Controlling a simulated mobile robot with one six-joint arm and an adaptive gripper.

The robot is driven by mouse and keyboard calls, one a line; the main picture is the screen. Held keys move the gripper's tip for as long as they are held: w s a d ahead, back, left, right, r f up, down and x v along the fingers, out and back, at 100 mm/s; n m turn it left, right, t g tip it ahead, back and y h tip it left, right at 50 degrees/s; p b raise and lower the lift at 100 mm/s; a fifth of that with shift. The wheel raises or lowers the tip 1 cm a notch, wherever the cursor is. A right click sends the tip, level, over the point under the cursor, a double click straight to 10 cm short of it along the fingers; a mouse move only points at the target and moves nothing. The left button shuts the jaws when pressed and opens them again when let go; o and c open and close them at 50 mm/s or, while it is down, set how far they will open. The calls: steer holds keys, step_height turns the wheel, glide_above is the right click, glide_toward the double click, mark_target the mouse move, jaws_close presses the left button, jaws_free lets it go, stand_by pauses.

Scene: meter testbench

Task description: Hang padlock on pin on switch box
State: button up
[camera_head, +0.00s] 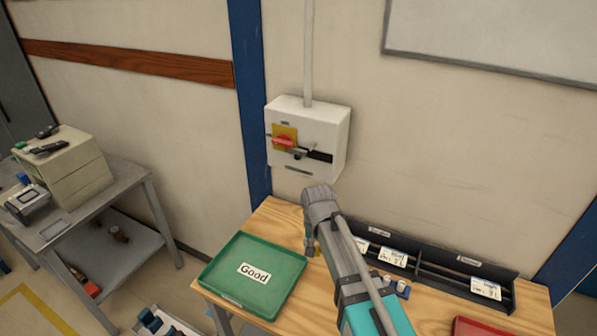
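The white switch box (325,125) is mounted on the wall above the wooden bench. Its front has a red handle (283,142) on a yellow plate, with a small dark grey part (298,153) to the right, perhaps the pin. My gripper (311,248) points down at the end of my arm, low in front of the box and beside the green tray. A small yellow piece (317,247) shows at its fingers; it may be part of the padlock, but it is too small to tell. My arm and wrist hide much of the gripper, so its opening is unclear.
A green tray labelled "Good" (225,285) lies on the bench's left. A black divided rack (450,280) holding labelled white meters stands along the back. A red tray (475,328) shows at the bottom right. A grey side table (130,185) stands left. The wall around the box is clear.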

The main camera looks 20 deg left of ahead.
steer(key=shift+w+r, duration=0.1)
steer(key=shift+w+d+r+m+t+p, duration=0.2)
steer(key=shift+w+r+m+t+p, duration=0.2)
steer(key=shift+t, duration=0.2)
steer(key=w+r+m+t+p, duration=0.1)
steer(key=t, duration=0.1)
steer(key=w+r+m+t, duration=0.1)
steer(key=r+t, duration=0.1)
steer(key=shift+w+a+r+p, duration=0.2)
steer(key=shift+w+r+p, duration=0.1)
steer(key=shift+w+p, duration=0.05)
step_height(320, 180, up, 5)
steer(key=w+a+m+t+h+p, duration=0.1)
steer(key=w+a+m+t+h, duration=0.1)
steer(key=t, duration=0.2)
steer(key=n+t+p, duration=0.1)
steer(key=t+p, duration=0.2)
steer(key=t, duration=0.4)
glide_toward(315, 153)
steer(key=s, duration=0.3)
steer(key=shift+w+d+y, duration=0.1)
steer(key=shift+y, duration=0.3)
steer(key=shift+w+f, duration=0.1)
steer(key=shift+w, duration=0.35)
steer(key=shift+w+d+f+b, duration=0.15)
steer(key=shift+w+b, duration=0.1)
steer(key=shift+w, duration=1.75)
steer(key=shift+w+d+f+b, duration=0.15)
steer(key=shift+w+b, duration=0.1)
steer(key=shift+w, duration=1.75)
